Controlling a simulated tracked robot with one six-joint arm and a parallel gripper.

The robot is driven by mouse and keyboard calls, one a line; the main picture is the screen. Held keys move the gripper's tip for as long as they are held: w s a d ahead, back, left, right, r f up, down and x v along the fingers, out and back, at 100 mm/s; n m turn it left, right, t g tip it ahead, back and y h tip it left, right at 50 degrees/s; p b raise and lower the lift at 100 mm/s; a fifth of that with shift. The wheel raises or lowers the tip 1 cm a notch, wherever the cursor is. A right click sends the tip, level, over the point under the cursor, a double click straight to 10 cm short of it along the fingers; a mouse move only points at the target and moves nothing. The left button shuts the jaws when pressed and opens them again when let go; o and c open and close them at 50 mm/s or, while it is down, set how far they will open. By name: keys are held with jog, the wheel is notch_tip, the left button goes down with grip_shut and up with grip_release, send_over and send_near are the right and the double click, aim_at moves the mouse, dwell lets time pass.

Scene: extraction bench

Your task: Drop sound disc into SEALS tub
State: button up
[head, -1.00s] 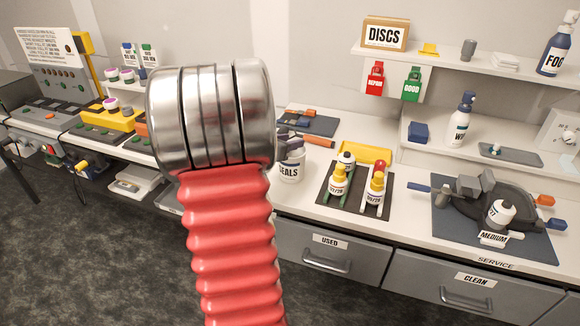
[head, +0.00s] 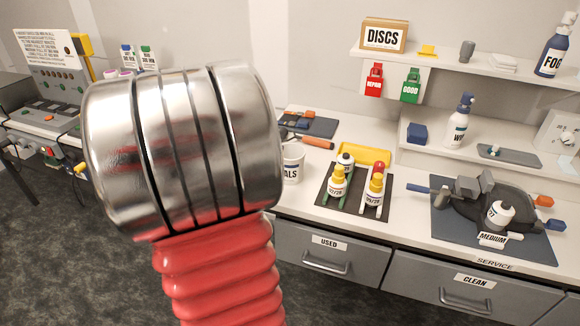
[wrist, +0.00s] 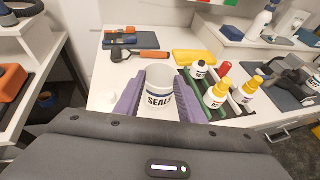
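The white SEALS tub (wrist: 159,88) stands upright on the bench, its open rim facing up in the wrist view. In the head view only its right part (head: 292,165) shows beside my arm. My gripper (wrist: 160,105) has its two purple fingers apart, one on each side of the tub in the wrist picture, with nothing seen held between them. I cannot tell whether the fingers touch the tub. My arm hides the gripper in the head view.
A dark mat (head: 355,190) with several small bottles is right of the tub. A yellow tray (head: 364,153) and an orange-handled tool (head: 312,140) lie behind. The DISCS box (head: 385,34) is on the shelf, above red REPAIR and green GOOD tags.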

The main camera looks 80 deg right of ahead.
jog(key=shift+v, duration=1.45)
